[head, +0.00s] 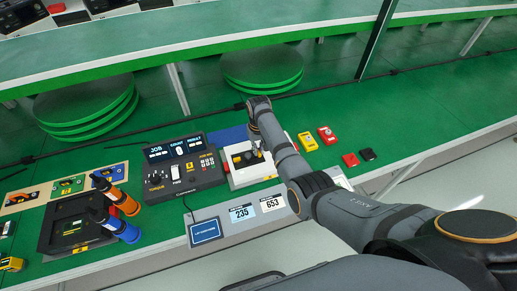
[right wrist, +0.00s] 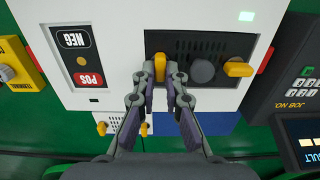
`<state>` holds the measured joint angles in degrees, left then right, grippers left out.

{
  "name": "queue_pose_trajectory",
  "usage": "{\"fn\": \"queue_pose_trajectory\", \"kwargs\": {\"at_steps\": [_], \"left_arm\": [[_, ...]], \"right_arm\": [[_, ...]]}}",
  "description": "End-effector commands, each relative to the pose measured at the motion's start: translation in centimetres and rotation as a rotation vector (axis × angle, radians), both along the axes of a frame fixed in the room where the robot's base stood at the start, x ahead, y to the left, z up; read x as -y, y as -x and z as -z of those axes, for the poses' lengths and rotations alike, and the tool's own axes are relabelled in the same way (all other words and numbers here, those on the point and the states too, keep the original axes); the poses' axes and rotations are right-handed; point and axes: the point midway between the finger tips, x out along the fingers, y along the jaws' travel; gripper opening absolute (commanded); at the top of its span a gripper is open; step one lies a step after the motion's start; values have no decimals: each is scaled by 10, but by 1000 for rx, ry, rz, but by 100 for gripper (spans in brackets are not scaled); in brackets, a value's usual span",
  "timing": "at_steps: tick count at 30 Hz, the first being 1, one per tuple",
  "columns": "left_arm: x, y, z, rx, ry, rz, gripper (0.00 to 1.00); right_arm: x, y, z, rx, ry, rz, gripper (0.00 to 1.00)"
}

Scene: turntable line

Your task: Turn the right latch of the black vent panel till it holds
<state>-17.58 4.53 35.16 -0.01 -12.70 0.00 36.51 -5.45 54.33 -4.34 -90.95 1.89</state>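The black vent panel (right wrist: 220,48) is set in a white housing (right wrist: 115,20); the right wrist view shows it upside down. It has a grey round knob (right wrist: 202,70) between two yellow latches. The right latch (right wrist: 160,66), on the picture's left there, stands upright in the picture. The other latch (right wrist: 238,69) lies crosswise. My right gripper (right wrist: 160,73) has its fingertips close against both sides of the right latch. In the head view my right gripper (head: 258,146) partly covers the panel. My left gripper is not in view.
A dark console (head: 185,172) stands left of the housing, with a grey display board (head: 235,215) in front. Orange and blue tools (head: 118,198) stand farther left. Yellow (head: 307,141) and red (head: 327,135) blocks lie to the right on the green bench.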

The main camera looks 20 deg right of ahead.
Motion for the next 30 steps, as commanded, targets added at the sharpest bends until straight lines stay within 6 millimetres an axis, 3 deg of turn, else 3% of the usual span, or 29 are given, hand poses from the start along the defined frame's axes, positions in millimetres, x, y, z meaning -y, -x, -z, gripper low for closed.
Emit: {"fn": "queue_pose_trajectory", "kwargs": {"at_steps": [6,14,30], "left_arm": [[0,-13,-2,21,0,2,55],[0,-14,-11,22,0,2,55],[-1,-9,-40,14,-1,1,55]], "right_arm": [[0,0,-1,0,1,6,0],[1,0,-3,-1,1,90,0],[3,0,-4,0,1,564,0]]}}
